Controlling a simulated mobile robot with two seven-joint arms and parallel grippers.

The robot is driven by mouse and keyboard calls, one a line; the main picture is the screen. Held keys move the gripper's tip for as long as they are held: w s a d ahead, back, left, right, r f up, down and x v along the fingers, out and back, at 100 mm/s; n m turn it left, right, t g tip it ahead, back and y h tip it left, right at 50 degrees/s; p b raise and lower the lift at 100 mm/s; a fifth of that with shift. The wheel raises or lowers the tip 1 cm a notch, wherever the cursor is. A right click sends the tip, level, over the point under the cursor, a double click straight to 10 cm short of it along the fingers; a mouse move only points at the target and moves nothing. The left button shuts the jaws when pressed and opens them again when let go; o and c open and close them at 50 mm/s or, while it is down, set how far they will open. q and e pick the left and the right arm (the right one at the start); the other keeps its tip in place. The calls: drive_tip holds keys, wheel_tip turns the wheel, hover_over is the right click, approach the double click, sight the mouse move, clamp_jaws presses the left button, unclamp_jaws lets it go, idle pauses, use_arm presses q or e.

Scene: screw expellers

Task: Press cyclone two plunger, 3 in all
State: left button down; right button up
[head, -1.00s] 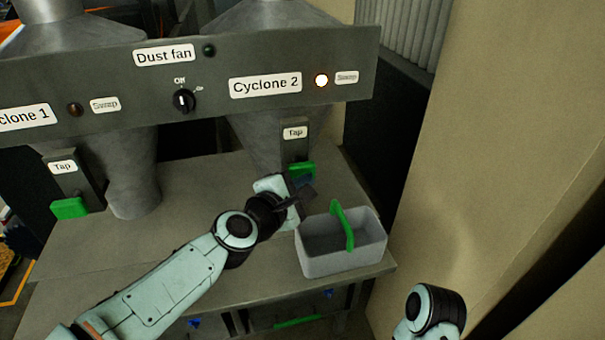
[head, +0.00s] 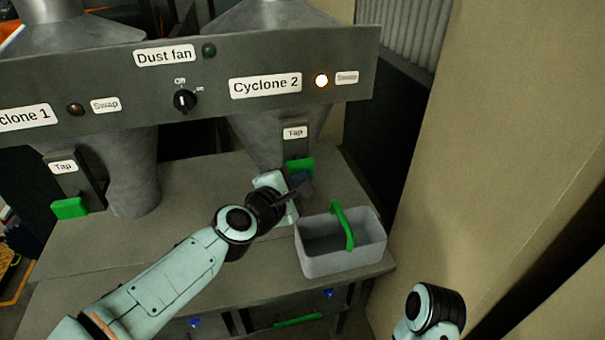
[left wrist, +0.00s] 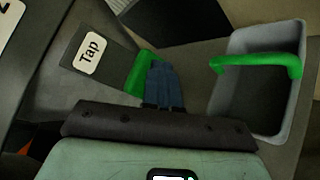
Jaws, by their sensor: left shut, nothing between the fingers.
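The Cyclone 2 plunger (head: 299,165) is a green block below the "Tap" plate, under the cone on the right. It also shows in the left wrist view (left wrist: 138,74), left of my fingers. My left gripper (head: 304,184) is shut with nothing in it. Its dark fingertips (left wrist: 164,84) are right at the plunger's front face and seem to touch it. The Cyclone 2 label (head: 265,86) has a lit lamp (head: 321,80) beside it. Only a piece of my right arm shows at the lower right; its gripper is out of view.
A grey bin (head: 345,258) with a green handle stands on the bench just right of my left gripper. The Cyclone 1 plunger (head: 69,208) is at the left. A dust fan switch (head: 184,101) sits on the panel above. A beige wall (head: 510,150) bounds the right.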

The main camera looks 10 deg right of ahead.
use_arm(q)
drive_tip(key=shift+w, duration=0.45)
drive_tip(key=shift+s, duration=0.15)
idle(0.4)
drive_tip(key=s, duration=0.3)
idle(0.4)
drive_tip(key=s, duration=0.5)
drive_tip(key=shift+d, duration=0.1)
idle(0.4)
drive_tip(key=shift+w, duration=0.1)
idle(0.5)
